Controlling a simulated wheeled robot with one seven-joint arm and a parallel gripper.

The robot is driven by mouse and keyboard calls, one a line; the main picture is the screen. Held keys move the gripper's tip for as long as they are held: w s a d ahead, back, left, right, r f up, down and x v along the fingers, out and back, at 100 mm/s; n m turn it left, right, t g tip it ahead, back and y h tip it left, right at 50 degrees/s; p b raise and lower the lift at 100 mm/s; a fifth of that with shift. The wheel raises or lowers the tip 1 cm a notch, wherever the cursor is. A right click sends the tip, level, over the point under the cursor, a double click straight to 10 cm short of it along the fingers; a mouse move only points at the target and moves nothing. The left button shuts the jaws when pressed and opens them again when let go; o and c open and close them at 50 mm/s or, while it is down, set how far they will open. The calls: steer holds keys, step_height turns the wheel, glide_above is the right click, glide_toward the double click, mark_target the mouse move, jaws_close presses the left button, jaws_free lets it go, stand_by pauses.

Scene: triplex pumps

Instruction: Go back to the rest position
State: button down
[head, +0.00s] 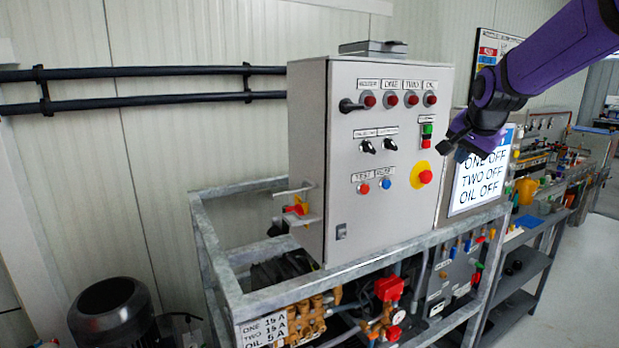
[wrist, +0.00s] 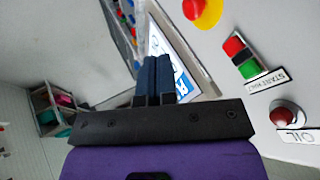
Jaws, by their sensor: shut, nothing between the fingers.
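My purple arm reaches in from the upper right in the head view. My gripper (head: 449,146) is in front of the right side of the grey control cabinet (head: 345,212), near the white status screen (head: 477,186), and hides part of that screen. In the wrist view the two dark fingers of my gripper (wrist: 154,62) lie together, shut, with nothing between them. The screen (wrist: 186,88) shows just beyond them. A green and red start/halt switch (wrist: 240,57) and a red OIL lamp (wrist: 284,117) are to the right of the fingers.
The cabinet front carries several lamps, knobs and a yellow-ringed red stop button (head: 425,176). A galvanised frame (head: 275,294) with pumps and valves stands below. A black motor (head: 112,310) is at lower left. A cluttered workbench (head: 552,185) stands at right, with open floor beside it.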

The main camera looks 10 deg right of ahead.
steer(key=s+a+f+n, duration=0.1)
steer(key=s+a+n, duration=0.3)
steer(key=s, duration=0.5)
steer(key=s+a+f+n+g+y, duration=0.1)
steer(key=s+a+n, duration=0.2)
steer(key=s, duration=0.7)
steer(key=s+a+f+n+g, duration=0.1)
steer(key=s+a+n, duration=0.3)
steer(key=s, duration=0.6)
steer(key=shift+s+a+n+y, duration=0.25)
steer(key=shift+a+n+y, duration=0.05)
steer(key=shift+a, duration=0.8)
